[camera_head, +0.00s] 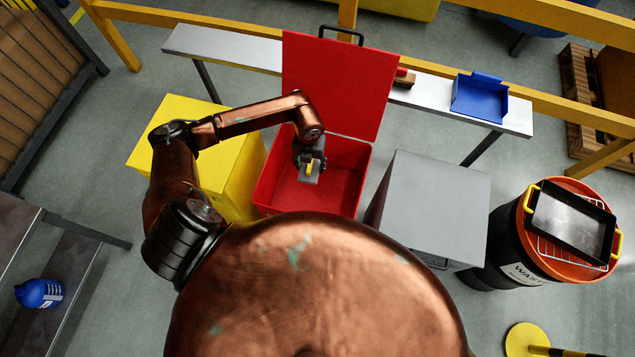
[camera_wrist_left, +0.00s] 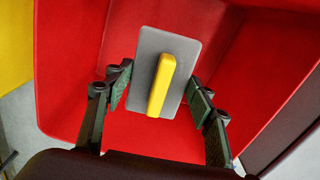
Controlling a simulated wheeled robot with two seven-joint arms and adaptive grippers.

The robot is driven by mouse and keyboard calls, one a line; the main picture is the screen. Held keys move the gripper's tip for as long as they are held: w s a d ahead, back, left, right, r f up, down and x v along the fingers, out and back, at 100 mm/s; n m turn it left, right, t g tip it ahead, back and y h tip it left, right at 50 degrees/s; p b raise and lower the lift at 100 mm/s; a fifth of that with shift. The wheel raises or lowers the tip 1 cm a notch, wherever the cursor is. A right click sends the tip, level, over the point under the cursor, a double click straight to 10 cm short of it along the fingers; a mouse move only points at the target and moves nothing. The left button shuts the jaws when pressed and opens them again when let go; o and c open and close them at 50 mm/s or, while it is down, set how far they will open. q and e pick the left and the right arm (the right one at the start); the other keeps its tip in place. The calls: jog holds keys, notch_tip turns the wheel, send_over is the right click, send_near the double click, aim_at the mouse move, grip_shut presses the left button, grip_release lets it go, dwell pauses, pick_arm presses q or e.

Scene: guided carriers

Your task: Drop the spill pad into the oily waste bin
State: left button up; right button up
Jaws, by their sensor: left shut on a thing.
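The spill pad (camera_wrist_left: 182,60) is a grey slab with a yellow bar handle; it also shows in the head view (camera_head: 306,176). My left gripper (camera_head: 310,160) is shut on the spill pad, with a finger on each side of it in the wrist view. It holds the pad over the open mouth of a red bin (camera_head: 345,203). The bin's red lid (camera_head: 335,85) stands raised at the back, with a black handle on top. Red inner walls surround the pad in the wrist view. No label shows on this bin. My right gripper is not in view.
A closed yellow bin (camera_head: 190,115) stands left of the red bin, and a closed grey bin (camera_head: 435,205) stands right. A black drum (camera_head: 507,235) with an orange top and a partly readable label carries a black tray (camera_head: 570,222). A bench (camera_head: 225,45) runs behind.

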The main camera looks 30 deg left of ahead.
pick_arm(q)
jog(key=o, duration=1.1)
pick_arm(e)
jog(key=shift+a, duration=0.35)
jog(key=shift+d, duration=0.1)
pick_arm(q)
jog(key=shift+r, duration=0.15)
notch_tip(320, 180, up, 12)
jog(key=shift+f, duration=0.1)
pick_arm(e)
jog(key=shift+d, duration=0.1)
